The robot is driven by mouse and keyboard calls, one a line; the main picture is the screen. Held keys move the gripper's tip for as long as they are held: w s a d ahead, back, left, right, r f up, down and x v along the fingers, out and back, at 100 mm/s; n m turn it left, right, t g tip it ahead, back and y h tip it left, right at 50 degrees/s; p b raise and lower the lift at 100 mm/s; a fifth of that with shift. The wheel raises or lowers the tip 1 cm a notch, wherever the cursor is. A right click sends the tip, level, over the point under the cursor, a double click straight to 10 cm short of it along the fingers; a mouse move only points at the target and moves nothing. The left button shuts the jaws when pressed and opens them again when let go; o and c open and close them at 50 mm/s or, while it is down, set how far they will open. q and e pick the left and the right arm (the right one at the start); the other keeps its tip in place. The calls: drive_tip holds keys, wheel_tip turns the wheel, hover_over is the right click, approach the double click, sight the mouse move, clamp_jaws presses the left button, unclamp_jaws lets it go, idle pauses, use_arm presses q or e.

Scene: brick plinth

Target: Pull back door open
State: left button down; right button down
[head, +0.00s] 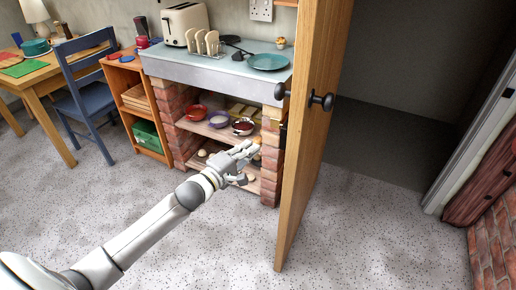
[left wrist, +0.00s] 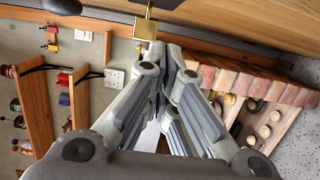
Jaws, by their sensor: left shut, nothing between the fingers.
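The wooden door (head: 311,110) stands ajar, its narrow edge turned towards me and a dark opening to its right. It has a dark round knob (head: 322,101) on one side and another dark knob (head: 281,91) on the other. My left gripper (head: 256,149) is shut and empty, left of the door and below the knobs, apart from them. In the left wrist view the closed fingers (left wrist: 176,52) point towards a brass plate (left wrist: 146,28) on wood, with a dark knob (left wrist: 62,6) at the top left. My right gripper is not in view.
A brick plinth (head: 270,155) with shelves of bowls stands behind my left gripper. Its top (head: 225,68) carries a toaster (head: 185,22), a toast rack and a teal plate (head: 268,62). A blue chair (head: 85,90) is at the left. Speckled floor (head: 350,230) is clear in front.

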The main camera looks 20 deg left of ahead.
use_arm(q)
drive_tip(key=w+d, duration=0.6)
drive_tip(key=w, duration=0.2)
drive_tip(key=shift+w+p, duration=0.3)
drive_tip(key=shift+d, duration=0.1)
